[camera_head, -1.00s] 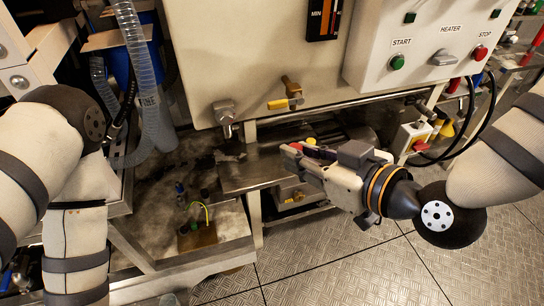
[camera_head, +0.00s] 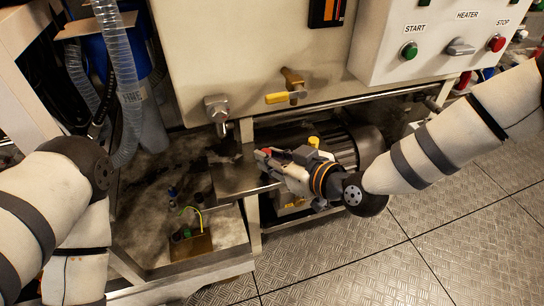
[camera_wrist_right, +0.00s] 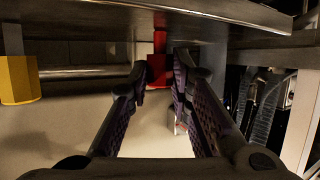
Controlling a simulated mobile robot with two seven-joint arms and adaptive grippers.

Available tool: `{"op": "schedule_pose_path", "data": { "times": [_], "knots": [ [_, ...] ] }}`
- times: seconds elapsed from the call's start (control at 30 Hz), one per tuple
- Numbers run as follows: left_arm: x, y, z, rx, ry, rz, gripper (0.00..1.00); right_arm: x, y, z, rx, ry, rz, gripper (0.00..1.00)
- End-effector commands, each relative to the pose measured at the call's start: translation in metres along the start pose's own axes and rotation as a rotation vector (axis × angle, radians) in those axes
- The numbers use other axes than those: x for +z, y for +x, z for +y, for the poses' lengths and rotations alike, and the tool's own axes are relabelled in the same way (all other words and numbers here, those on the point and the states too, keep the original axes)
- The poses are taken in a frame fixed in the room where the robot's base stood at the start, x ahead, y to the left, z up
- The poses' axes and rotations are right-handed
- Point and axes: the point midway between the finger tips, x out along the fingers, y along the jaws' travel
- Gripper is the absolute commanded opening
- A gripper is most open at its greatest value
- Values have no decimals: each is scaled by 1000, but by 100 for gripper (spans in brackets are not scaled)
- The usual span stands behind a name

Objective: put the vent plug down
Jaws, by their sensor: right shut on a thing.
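My right gripper (camera_head: 268,161) reaches in from the right, at the right end of a small steel shelf (camera_head: 237,181) below the cream cabinet. In the right wrist view, its fingers (camera_wrist_right: 172,78) are closed around a red piece (camera_wrist_right: 158,74), which I take as the vent plug. A bit of red (camera_head: 265,151) also shows at the fingertips in the head view. I cannot tell whether the plug touches the shelf. My left arm is at the left edge of the head view, but its gripper is out of frame.
A cream cabinet (camera_head: 250,55) with a yellow-handled valve (camera_head: 288,96) and a metal tap (camera_head: 218,108) hangs above. A ribbed motor (camera_head: 352,148) is behind the right gripper. A lower tray (camera_head: 225,235) holds small fittings. Clear hoses are on the left.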

Motion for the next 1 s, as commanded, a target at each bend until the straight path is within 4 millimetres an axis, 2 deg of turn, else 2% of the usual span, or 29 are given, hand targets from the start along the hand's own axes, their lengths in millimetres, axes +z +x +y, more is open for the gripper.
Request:
{"op": "schedule_pose_path", "data": {
  "times": [0.3,0.33,0.4,0.73,0.87,1.0],
  "knots": [
    [0,1,0,0,0,-2,39,2,1,0,0,-2,0,5],
    [0,0,0,0,0,-1,39,1,0,0,1,-2,1,26],
    [0,0,0,0,0,0,39,1,0,0,1,-2,1,39],
    [-1,-2,0,0,0,4,39,-4,-1,1,2,-3,3,39],
    [-3,-8,0,1,0,20,39,-6,-23,1,3,-4,2,39],
    [-7,-18,0,2,0,44,39,-8,-61,1,4,-5,5,39]
  ]
}}
